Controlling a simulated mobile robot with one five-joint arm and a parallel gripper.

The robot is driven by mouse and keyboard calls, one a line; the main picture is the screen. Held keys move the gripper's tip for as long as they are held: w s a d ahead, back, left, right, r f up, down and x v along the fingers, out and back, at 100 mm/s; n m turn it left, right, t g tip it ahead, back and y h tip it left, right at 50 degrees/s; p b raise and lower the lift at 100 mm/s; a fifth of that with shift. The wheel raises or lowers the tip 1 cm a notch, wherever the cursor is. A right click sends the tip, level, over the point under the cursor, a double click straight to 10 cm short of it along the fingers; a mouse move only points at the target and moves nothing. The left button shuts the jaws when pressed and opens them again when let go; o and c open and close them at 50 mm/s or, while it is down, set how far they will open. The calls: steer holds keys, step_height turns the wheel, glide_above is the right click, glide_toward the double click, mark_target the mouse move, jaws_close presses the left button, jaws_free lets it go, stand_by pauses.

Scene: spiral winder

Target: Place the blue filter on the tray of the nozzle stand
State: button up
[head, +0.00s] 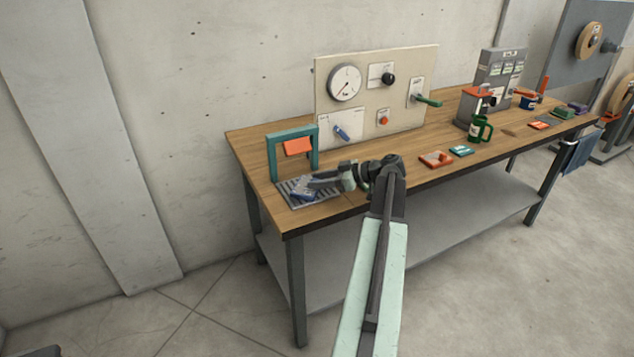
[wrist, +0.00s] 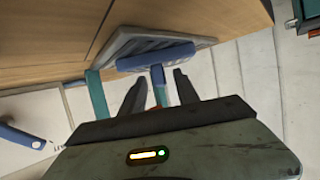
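The blue filter (head: 302,195) lies on the grey ribbed tray (head: 325,198) of the teal nozzle stand (head: 271,155) at the bench's left end. In the wrist view, the filter (wrist: 155,57) shows as a blue bar with a narrow stem, against the tray (wrist: 112,43). My gripper (head: 305,183) is just above the tray, beside the filter. In the wrist view, the fingers of my gripper (wrist: 159,78) stand apart, one on each side of the stem, with gaps visible. My gripper partly hides the filter and tray in the head view.
An orange flap (head: 298,147) hangs in the stand's frame. A beige panel (head: 362,95) with gauge, knobs and levers stands behind.

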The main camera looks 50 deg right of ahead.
steer(key=shift+r, duration=0.2)
steer(key=p+v, duration=0.5)
steer(key=v, duration=0.7)
